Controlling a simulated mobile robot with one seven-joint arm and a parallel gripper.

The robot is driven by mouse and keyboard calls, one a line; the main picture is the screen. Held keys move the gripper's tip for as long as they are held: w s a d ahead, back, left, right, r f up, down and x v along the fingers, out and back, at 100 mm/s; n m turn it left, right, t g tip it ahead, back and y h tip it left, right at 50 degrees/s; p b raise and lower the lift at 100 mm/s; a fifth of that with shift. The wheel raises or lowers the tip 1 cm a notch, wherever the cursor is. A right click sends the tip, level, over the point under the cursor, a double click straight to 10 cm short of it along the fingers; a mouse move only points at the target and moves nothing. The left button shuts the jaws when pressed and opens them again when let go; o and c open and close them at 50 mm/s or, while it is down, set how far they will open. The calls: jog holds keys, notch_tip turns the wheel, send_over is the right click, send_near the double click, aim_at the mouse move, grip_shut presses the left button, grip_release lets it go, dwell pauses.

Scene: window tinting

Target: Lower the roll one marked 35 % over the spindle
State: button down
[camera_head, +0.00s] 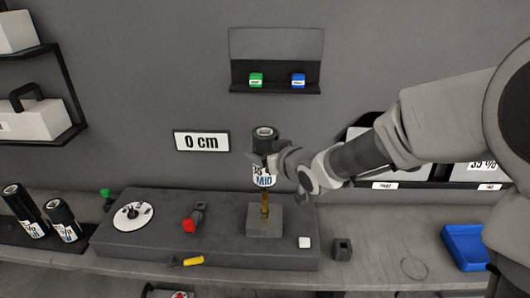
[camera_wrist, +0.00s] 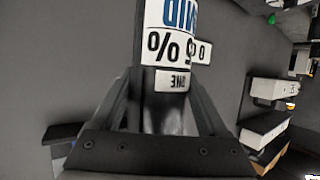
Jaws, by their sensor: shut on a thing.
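The roll (camera_head: 264,180) is dark with a white label reading 35 % and MID. In the wrist view the same roll (camera_wrist: 180,15) shows a "% 5" label and a smaller tag reading ONE. My gripper (camera_head: 271,158) is shut on the roll near its upper part and holds it about upright. The spindle (camera_head: 265,204) is a thin brass-coloured post on a square grey block. The roll's lower end is right above the post, apparently in line with it. I cannot tell whether the post's tip is inside the roll.
Two other dark rolls (camera_head: 22,210) stand at left. A blue tray (camera_head: 465,246) lies right.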

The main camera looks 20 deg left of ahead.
aim_at(266, 194)
jog(key=shift+f+b, duration=5.7)
jog(key=shift+f, duration=0.7)
jog(key=shift+f, duration=0.2)
grip_release()
